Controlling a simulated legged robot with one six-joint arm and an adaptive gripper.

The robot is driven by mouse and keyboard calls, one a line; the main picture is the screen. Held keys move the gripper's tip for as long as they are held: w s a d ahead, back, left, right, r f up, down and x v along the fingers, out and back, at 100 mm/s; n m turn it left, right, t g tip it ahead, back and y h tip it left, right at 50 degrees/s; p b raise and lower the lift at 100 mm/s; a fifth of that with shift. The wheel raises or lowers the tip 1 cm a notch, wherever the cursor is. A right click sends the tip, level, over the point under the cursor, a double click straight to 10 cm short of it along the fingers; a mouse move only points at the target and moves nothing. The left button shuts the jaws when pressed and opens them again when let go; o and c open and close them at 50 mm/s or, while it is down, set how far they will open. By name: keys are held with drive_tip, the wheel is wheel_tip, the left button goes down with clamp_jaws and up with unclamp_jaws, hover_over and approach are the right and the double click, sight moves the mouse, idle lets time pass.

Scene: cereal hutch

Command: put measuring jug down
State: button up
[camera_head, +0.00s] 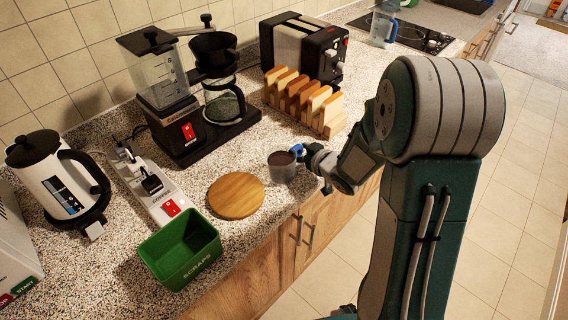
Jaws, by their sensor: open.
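A small clear vessel with dark brown contents (282,166), which looks like the measuring jug, is upright at the counter's front edge, right of the round wooden board. My gripper (314,162) is at its right side, with blue parts close against it. The gripper is open; the small view does not show whether its fingers touch the jug or surround a handle. The jug's base appears to be at counter level, though contact is hard to tell. The jug's right side is partly hidden by the gripper.
A round wooden board (236,195) and green scraps bin (180,250) lie left. Behind stand a coffee maker (187,110), a rack with toast (303,99) and a toaster (304,48). A kettle (57,178) is far left; another clear jug (383,29) stands by the hob.

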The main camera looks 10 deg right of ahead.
clamp_jaws()
drive_tip(key=shift+r, duration=0.1)
drive_tip(key=shift+r, duration=1.2)
drive_tip(key=s+d+r, duration=0.6)
drive_tip(key=d+r, duration=0.4)
drive_tip(key=d, duration=0.2)
drive_tip(key=shift+d+r, duration=0.25)
drive_tip(key=shift+d, duration=0.1)
